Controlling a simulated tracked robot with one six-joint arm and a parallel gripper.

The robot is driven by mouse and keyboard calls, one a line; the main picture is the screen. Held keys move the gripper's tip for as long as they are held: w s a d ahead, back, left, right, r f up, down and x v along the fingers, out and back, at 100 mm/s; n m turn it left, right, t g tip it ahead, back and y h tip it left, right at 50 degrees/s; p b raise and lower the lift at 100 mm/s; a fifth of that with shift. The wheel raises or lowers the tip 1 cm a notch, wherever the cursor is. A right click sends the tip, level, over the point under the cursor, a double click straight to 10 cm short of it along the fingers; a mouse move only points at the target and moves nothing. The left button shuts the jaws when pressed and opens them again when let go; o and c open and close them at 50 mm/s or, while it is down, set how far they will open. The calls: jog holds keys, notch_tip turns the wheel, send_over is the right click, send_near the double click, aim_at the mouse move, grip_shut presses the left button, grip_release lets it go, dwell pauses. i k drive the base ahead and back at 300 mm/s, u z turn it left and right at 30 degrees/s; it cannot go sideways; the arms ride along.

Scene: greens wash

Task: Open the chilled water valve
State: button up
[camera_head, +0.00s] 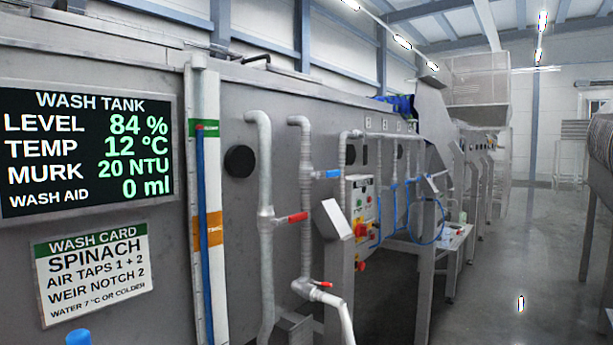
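A valve with a blue lever (327,174) sits on the second vertical pipe (305,148), right of the wash tank panel. Its lever points right, across the pipe. A valve with a red lever (292,218) sits on the thicker pipe (265,165) to the left, its lever also across the pipe. A smaller red lever (322,284) is on the lower pipe bend. No label naming the chilled water valve is readable. The display (88,150) reads level 84 %, temp 12 °C, murk 20 NTU, wash aid 0 ml. My gripper is not in view.
A control box (362,217) with buttons stands beyond the pipes. Grey floor (505,270) is open on the right. A blue object (78,338) is cut off at the bottom left.

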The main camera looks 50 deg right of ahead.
aim_at(335, 172)
jog(key=u, duration=0.6)
jog(key=k, duration=1.15)
jog(key=z, duration=1.15)
jog(key=i, duration=1.15)
jog(key=z, duration=0.05)
